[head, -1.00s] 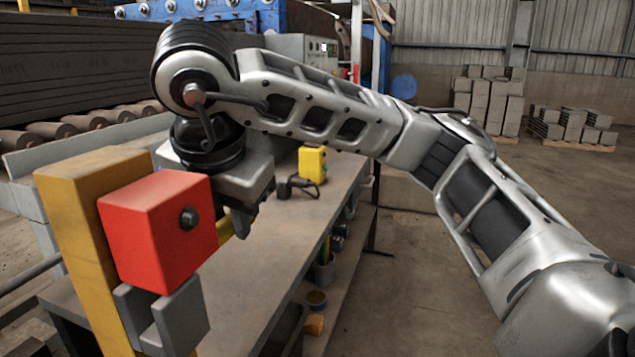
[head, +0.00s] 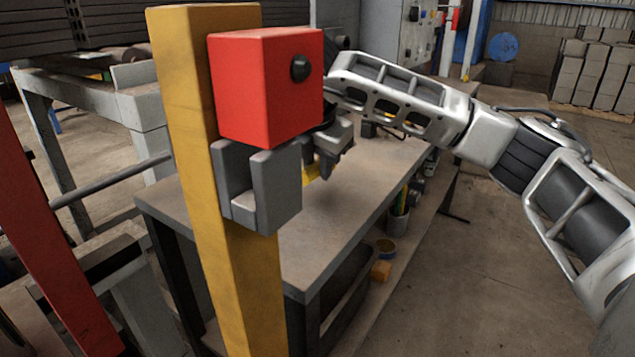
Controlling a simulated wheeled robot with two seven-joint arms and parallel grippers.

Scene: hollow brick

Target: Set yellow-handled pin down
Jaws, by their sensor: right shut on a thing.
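My right gripper (head: 322,172) reaches in from the right, over the near part of the workbench (head: 345,215). It is shut on the yellow-handled pin (head: 312,170), of which only a small yellow part shows. The red box and grey bracket on the yellow post hide most of the pin and part of the gripper. I cannot tell whether the pin touches the bench top. My left gripper is not in view.
The yellow post (head: 190,110) with its red box (head: 265,95) and grey bracket (head: 262,190) stands close in front. A red post (head: 45,240) stands at left. A lower shelf holds a cup of tools (head: 399,222). The bench top's near part looks clear.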

